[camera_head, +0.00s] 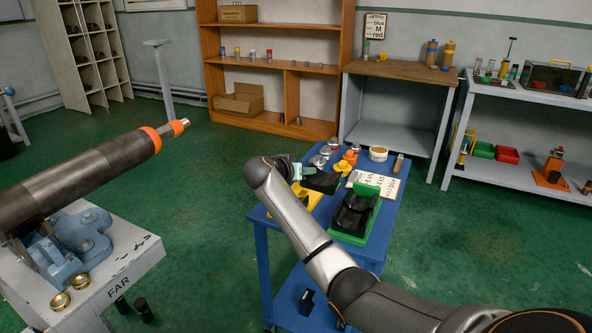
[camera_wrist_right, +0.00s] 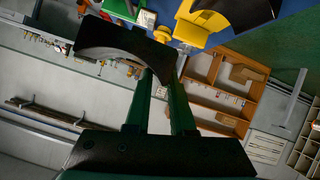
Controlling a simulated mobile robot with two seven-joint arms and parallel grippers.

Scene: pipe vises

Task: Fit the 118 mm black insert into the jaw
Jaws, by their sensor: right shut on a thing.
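My right gripper (camera_head: 300,171) is above the far left part of the blue cart (camera_head: 261,222), shut on a black curved insert (camera_head: 322,182). In the right wrist view the insert (camera_wrist_right: 125,42) shows as a dark arc at the ends of the fingers (camera_wrist_right: 163,80). A yellow jaw holder (camera_head: 309,198) is below it on the cart, partly hidden by my arm; it also shows in the wrist view (camera_wrist_right: 190,28). A green jaw holder (camera_head: 353,238) with black curved pieces stands nearer. I cannot read the insert's size. My left gripper is out of view.
Lettered cards (camera_head: 375,184), an orange part (camera_head: 347,161) and a round tub (camera_head: 378,153) are on the cart. At left a big pipe (camera_head: 85,174) lies in a blue-grey vise (camera_head: 80,235) on a white stand marked FAR (camera_head: 133,268).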

